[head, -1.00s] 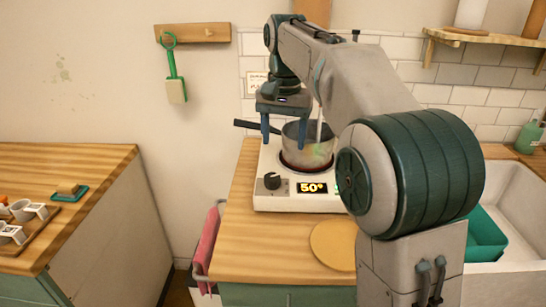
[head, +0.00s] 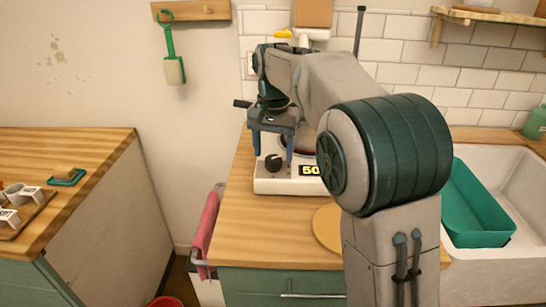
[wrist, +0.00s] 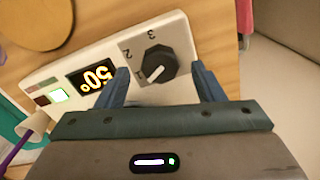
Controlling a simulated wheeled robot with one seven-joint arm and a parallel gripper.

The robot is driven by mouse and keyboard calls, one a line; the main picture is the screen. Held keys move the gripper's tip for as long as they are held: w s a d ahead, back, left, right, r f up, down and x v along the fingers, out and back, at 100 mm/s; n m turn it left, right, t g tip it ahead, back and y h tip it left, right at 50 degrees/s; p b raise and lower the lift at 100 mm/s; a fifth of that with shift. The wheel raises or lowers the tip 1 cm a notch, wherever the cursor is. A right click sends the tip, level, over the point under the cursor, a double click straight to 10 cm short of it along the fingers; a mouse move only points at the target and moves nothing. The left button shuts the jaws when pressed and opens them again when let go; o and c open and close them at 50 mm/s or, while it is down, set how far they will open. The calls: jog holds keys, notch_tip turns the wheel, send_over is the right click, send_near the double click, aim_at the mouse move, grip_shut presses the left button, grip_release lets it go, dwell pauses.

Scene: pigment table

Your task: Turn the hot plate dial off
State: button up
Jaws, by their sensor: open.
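The white hot plate (head: 285,188) stands on the wooden counter, with its black dial (head: 273,162) at the front left of its panel. In the wrist view the dial (wrist: 160,63) shows a white pointer mark and the numerals 2 and 3 beside it. The exact setting is hard to read. The display (wrist: 91,77) beside it reads 50°. My gripper (wrist: 160,78) is open, with one finger on each side of the dial and a gap to each. In the head view my gripper (head: 273,154) hangs over the panel. My arm hides most of the pot.
A round wooden board (head: 327,228) lies in front of the hot plate. A pink towel (head: 206,225) hangs at the counter's left side. The sink (head: 520,190) is to the right.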

jog(key=shift+f, duration=0.75)
jog(key=c, duration=1)
jog(key=shift+r, duration=0.1)
jog(key=shift+r+n+p, duration=0.1)
jog(key=shift+n+p, duration=0.8)
jog(key=shift+n, duration=0.2)
jog(key=n+p, duration=0.2)
jog(key=n, duration=0.1)
jog(key=shift+n, duration=0.3)
jog(key=n+p, duration=0.3)
jog(key=n, duration=0.3)
